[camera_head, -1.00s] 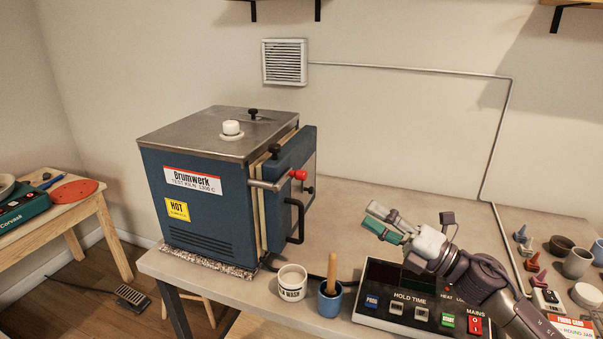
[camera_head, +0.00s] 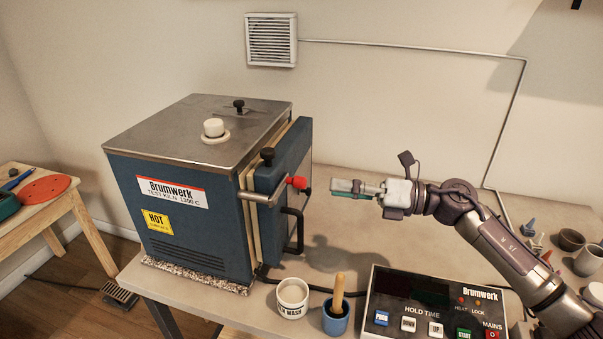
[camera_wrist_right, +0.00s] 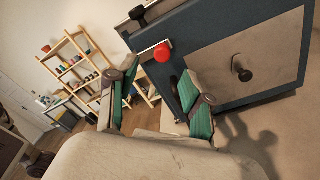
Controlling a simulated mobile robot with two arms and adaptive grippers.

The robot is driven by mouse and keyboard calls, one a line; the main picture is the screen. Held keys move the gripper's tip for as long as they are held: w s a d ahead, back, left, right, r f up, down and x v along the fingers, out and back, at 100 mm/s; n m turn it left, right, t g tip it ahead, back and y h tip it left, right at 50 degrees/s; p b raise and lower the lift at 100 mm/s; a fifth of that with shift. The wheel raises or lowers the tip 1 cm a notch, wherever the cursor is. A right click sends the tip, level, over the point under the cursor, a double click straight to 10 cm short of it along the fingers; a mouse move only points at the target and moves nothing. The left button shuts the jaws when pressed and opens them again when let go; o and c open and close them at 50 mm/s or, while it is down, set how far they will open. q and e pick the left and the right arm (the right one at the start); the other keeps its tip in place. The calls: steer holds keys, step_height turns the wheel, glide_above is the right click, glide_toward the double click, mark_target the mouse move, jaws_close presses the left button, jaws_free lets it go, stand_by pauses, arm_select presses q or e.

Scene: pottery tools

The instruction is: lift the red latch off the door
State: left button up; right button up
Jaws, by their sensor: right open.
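The red latch knob (camera_head: 299,183) sits at the end of a metal bar on the edge of the blue kiln door (camera_head: 277,170). In the right wrist view the red knob (camera_wrist_right: 162,53) shows ahead, above the space between the fingers. My right gripper (camera_head: 334,187) is just right of the knob in the head view, apart from it, fingers pointing left toward it. In the wrist view its two green-padded fingers (camera_wrist_right: 158,103) are spread with nothing between them. My left gripper is not in view.
A white cup (camera_head: 292,298), a blue cup with a wooden handle (camera_head: 336,318) and a control box (camera_head: 432,300) stand at the bench front. A black door handle (camera_head: 294,230) hangs below the knob. Small items lie at right.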

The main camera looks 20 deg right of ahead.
mark_target(302, 182)
steer(key=p+x, duration=0.2)
steer(key=x, duration=0.5)
steer(key=shift+w+a+p, duration=0.15)
steer(key=shift+w+p, duration=0.15)
steer(key=shift+w, duration=0.05)
steer(key=shift+w+a, duration=0.15)
steer(key=shift+a, duration=0.1)
steer(key=shift+a+f, duration=0.1)
jaws_close()
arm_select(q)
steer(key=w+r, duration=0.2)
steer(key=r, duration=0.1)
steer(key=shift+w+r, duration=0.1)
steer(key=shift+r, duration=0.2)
